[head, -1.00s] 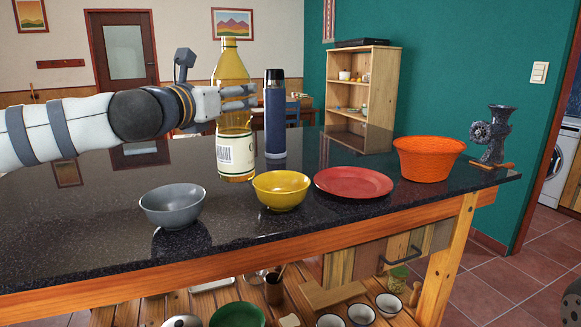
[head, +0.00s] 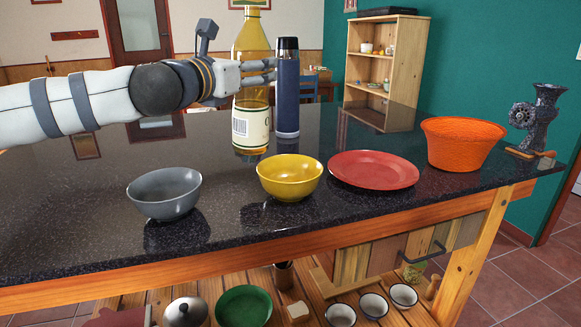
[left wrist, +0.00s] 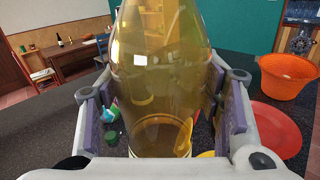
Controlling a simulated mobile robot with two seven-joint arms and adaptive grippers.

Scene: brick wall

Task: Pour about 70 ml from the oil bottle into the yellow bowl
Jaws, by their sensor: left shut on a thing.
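The oil bottle (head: 250,125) is clear with golden oil in it and a pale label. It is upright behind the yellow bowl, to its left; I cannot tell whether its base touches the counter. My left gripper (head: 262,76) is shut around the bottle's upper body from the left. In the left wrist view the bottle (left wrist: 160,75) fills the space between the fingers, with an oil line low in it. The yellow bowl (head: 290,180) stands near the counter's front edge and looks empty. Only a sliver of it shows in the left wrist view (left wrist: 207,154). My right gripper is not in view.
A dark blue flask (head: 287,95) stands close to the bottle's right. A grey bowl (head: 164,195) is left of the yellow bowl, a red plate (head: 373,170) right. An orange basket (head: 463,145) and a grinder (head: 536,118) stand farther right. The counter's left part (head: 70,215) is clear.

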